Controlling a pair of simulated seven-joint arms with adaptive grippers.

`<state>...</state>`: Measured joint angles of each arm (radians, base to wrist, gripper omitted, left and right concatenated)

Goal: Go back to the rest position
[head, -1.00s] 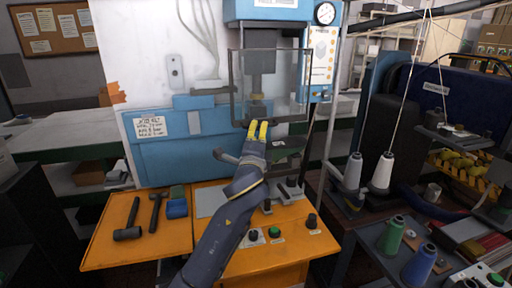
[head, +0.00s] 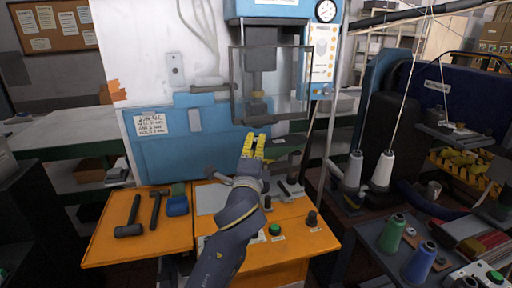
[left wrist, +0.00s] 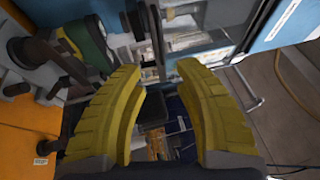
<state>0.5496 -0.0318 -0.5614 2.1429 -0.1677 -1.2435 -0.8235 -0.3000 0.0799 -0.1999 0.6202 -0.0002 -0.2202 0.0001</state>
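My left gripper (head: 254,146) has yellow ribbed fingers and shows in the middle of the head view, in front of the blue press (head: 190,150) and below its clear guard (head: 268,85). In the left wrist view the gripper's two fingers (left wrist: 160,95) stand apart with nothing between them, so it is open and empty. My left arm (head: 235,225) reaches up over the orange bench (head: 290,240). My right gripper is in neither view.
A hammer (head: 130,220) and other tools lie on the orange side shelf (head: 95,250). Green (head: 274,230) and black (head: 311,219) buttons sit on the bench. At right, thread cones (head: 382,172) and spools (head: 394,234) stand by a dark machine.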

